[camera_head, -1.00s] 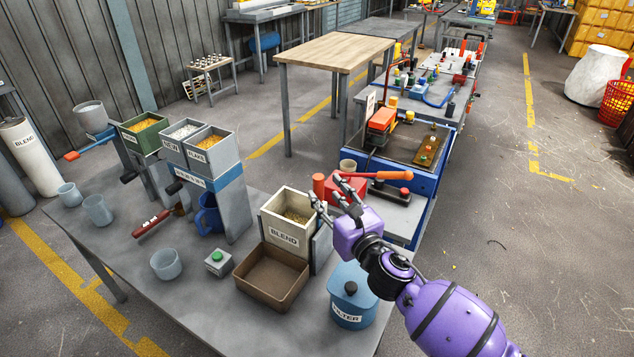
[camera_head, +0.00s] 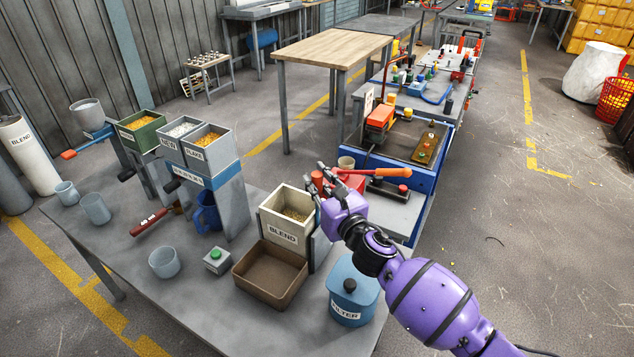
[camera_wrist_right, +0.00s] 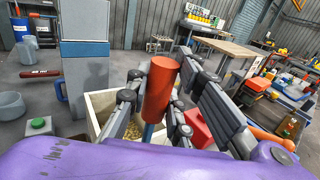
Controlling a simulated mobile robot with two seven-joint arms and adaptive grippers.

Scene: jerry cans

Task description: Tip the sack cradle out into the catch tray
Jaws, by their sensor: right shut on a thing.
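The sack cradle is a cream box (camera_head: 283,234) marked BLEND, with grainy tan contents (camera_head: 296,215). It stands level on the table and shows behind my fingers in the right wrist view (camera_wrist_right: 100,103). The brown catch tray (camera_head: 270,301) lies directly in front of it and looks empty. A red cylindrical handle (camera_wrist_right: 160,88) on a blue stem rises at the cradle's right side. My right gripper (camera_head: 323,182) is shut on this handle, with its fingers on both sides of it in the wrist view (camera_wrist_right: 165,100). My left gripper is not in view.
A blue FILTER canister (camera_head: 352,292) stands close right of the tray. A green-button box (camera_head: 217,260) and a grey cup (camera_head: 164,261) stand to its left. A red block and an orange lever (camera_head: 372,172) lie just beyond my right gripper.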

